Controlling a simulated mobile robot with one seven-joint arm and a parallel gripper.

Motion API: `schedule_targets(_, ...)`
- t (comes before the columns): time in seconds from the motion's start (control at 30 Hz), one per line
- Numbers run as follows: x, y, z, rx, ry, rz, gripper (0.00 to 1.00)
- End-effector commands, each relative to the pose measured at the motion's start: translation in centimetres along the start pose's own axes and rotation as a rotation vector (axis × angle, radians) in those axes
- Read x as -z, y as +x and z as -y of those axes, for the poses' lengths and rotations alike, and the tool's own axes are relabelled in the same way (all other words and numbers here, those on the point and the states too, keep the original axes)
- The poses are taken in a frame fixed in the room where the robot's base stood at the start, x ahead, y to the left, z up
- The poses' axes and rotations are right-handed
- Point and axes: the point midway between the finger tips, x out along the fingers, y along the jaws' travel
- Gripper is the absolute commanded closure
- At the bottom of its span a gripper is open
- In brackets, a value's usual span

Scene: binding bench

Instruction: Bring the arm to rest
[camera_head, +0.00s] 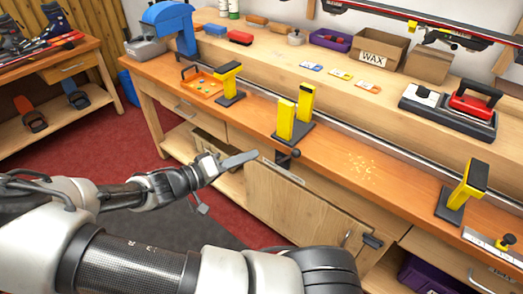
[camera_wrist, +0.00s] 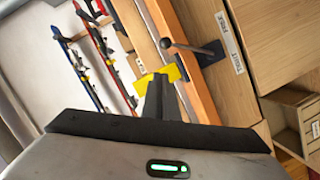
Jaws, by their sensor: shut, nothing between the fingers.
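My gripper (camera_head: 240,159) is in front of the workbench (camera_head: 330,150), beside its front face and apart from the bench top as far as I can tell. In the wrist view its dark fingers (camera_wrist: 161,95) are together with nothing between them. My arm reaches in from the lower left, bent low over the floor. Behind the fingers in the wrist view are a yellow support (camera_wrist: 172,73) and a dark clamp with a lever (camera_wrist: 208,52) on the bench edge.
Yellow-topped supports (camera_head: 304,101) stand on the bench, with another at right (camera_head: 463,190). A blue machine (camera_head: 172,20) stands at the far left end. A wax box (camera_head: 374,48) and a red-handled iron (camera_head: 475,100) sit on the raised shelf. Red and grey floor is open at left.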

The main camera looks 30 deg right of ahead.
Motion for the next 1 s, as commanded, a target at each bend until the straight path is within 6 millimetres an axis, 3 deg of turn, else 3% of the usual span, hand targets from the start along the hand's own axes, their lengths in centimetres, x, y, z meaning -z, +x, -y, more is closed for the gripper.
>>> schedule_targets(0.2,0.0,-1.2,0.0,0.0,-0.002,0.0,1.0)
schedule_targets(0.7,-0.2,-1.1,-0.1,0.004,-0.003,0.01,1.0)
schedule_targets(0.83,-1.7,-0.9,-0.3,0.053,-0.027,0.114,1.0)
schedule_targets(1.0,-5.3,-1.8,-1.3,0.241,-0.099,0.379,1.0)
